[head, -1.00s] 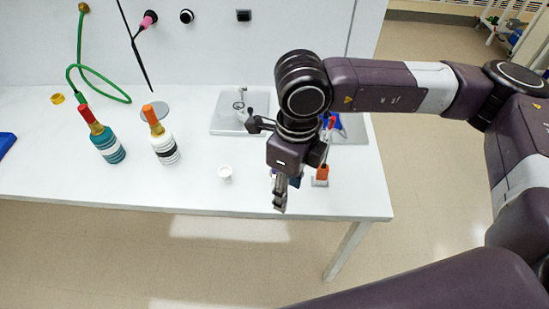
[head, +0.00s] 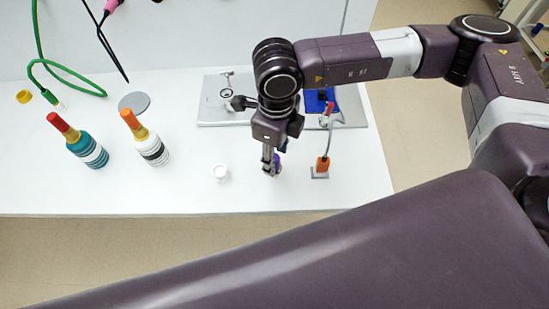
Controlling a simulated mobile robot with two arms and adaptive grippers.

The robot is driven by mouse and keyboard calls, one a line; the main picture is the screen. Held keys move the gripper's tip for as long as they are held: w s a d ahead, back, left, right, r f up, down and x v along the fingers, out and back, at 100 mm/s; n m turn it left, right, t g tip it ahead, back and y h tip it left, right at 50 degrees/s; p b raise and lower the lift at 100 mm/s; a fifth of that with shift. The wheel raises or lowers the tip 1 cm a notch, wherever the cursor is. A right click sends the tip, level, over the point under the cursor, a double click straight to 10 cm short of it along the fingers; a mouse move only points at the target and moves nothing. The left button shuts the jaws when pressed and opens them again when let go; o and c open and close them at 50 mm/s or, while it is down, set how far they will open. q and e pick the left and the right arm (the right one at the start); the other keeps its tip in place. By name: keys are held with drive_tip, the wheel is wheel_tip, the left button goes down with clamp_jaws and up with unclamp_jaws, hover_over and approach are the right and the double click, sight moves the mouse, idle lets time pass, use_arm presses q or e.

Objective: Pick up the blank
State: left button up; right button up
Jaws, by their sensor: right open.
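No other thing in view is clearly the blank. My left gripper is not in view.
A teal bottle (head: 88,151) and a white-and-black bottle (head: 150,149) stand further left. A grey tray (head: 212,105) lies behind. The table (head: 185,195) is clear at front left.

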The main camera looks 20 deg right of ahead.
drive_tip(key=shift+w+f, duration=0.25)
drive_tip(key=shift+f, duration=1.2)
drive_tip(key=c, duration=0.9)
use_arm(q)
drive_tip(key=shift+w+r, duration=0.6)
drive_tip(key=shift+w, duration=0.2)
use_arm(e)
clamp_jaws()
